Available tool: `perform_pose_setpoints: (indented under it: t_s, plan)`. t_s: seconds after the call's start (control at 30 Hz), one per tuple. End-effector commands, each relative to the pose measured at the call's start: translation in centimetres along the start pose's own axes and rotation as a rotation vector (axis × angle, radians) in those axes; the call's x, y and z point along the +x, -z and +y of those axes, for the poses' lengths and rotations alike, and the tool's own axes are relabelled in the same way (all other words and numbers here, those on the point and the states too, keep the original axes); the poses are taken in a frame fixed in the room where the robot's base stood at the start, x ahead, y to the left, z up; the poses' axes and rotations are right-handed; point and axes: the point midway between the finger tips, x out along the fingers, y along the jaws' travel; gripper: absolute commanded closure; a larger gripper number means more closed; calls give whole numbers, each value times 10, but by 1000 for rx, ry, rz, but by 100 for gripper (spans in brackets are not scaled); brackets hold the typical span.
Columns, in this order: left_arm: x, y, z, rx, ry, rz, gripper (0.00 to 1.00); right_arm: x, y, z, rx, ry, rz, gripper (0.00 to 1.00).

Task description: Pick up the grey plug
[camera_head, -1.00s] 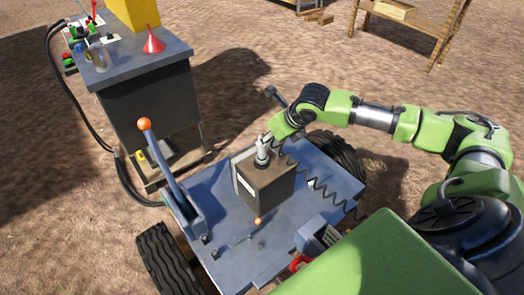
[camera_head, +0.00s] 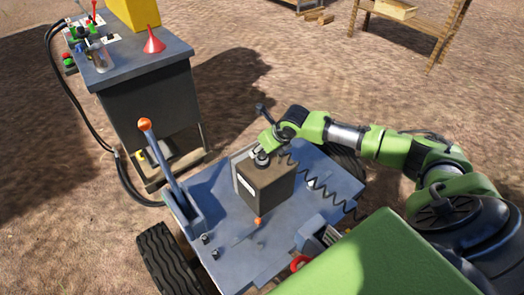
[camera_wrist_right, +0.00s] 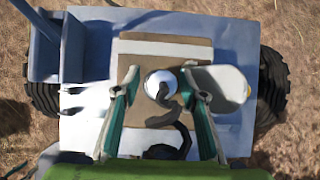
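The grey plug (camera_wrist_right: 161,84) shows in the right wrist view as a pale round top with a dark cable, above the brown box. In the head view it is a small grey shape (camera_head: 261,159) on top of the box (camera_head: 267,185), partly covered by my right gripper (camera_head: 261,151). In the right wrist view my right gripper (camera_wrist_right: 160,78) is open, with one finger on each side of the plug and gaps visible between. Whether the fingers are level with the plug is hard to tell. My left gripper is not in view.
The box stands on a blue-grey cart (camera_head: 225,240) with black wheels. A lever (camera_head: 165,165) with an orange knob rises at the cart's left. A coiled black cable (camera_head: 325,190) crosses its right side.

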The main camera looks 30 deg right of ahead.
Motion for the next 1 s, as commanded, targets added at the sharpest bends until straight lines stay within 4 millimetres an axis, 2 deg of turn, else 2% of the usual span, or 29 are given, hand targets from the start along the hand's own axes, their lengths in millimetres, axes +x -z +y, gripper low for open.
perform_pose_setpoints:
  t_s: [0.03,0.07,0.1,0.2,0.67,0.87,1.0]
  plan:
    - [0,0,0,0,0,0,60,0,0,0,0,0,0,61]
    - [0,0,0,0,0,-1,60,0,0,0,0,0,0,66]
    - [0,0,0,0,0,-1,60,0,0,0,0,0,0,77]
    - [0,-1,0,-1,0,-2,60,0,0,0,0,0,-1,100]
    - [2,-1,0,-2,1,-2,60,-6,-5,0,-1,0,-5,100]
    - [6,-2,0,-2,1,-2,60,-26,-19,-1,0,1,-7,100]
    - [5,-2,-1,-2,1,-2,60,-49,-20,13,-4,-1,-5,100]
